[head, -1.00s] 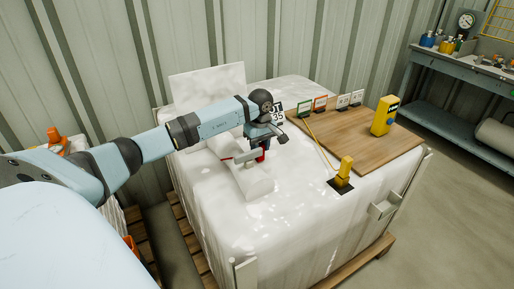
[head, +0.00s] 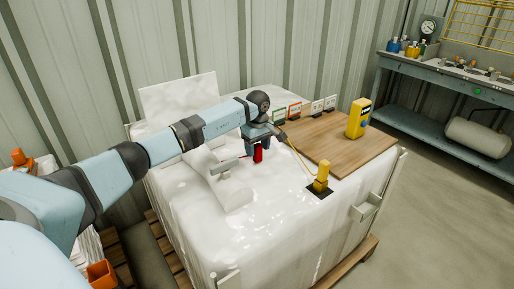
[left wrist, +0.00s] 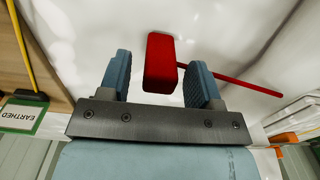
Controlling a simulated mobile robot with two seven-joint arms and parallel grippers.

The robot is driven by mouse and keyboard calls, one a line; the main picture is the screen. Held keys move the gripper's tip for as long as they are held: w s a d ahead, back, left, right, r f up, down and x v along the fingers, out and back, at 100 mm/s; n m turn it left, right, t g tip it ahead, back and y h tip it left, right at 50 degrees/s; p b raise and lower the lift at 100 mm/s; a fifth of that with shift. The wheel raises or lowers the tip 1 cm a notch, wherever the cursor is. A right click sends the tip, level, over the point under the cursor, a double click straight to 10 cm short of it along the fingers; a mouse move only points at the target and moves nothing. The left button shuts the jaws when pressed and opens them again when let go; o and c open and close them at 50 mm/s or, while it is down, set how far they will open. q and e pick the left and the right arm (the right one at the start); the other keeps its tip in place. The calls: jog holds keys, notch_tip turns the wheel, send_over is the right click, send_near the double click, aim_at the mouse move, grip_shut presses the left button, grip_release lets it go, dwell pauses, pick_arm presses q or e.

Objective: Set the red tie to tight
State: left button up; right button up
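The red tie shows as a red block (head: 258,156) on the white bulk bag (head: 290,225), with a thin red strip (head: 231,158) running left beside a white spout-like piece (head: 218,180). My left gripper (head: 257,149) is above the block. In the left wrist view the red block (left wrist: 160,62) is between the two blue fingers of the gripper (left wrist: 158,75). The red strip (left wrist: 240,80) runs out to the right there. My right gripper is not in view.
A wooden board (head: 335,142) on the bag carries a yellow device (head: 358,118) and several small cards (head: 295,110). A yellow clamp (head: 321,178) with a yellow cable stands in front. A white panel (head: 180,100) rises behind. A workbench (head: 440,75) is at the right.

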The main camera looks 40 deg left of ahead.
aim_at(257, 145)
pick_arm(q)
notch_tip(257, 145, up, 14)
jog(key=p, duration=0.2)
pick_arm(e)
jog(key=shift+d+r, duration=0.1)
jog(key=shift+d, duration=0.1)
pick_arm(q)
jog(key=shift+f, duration=0.15)
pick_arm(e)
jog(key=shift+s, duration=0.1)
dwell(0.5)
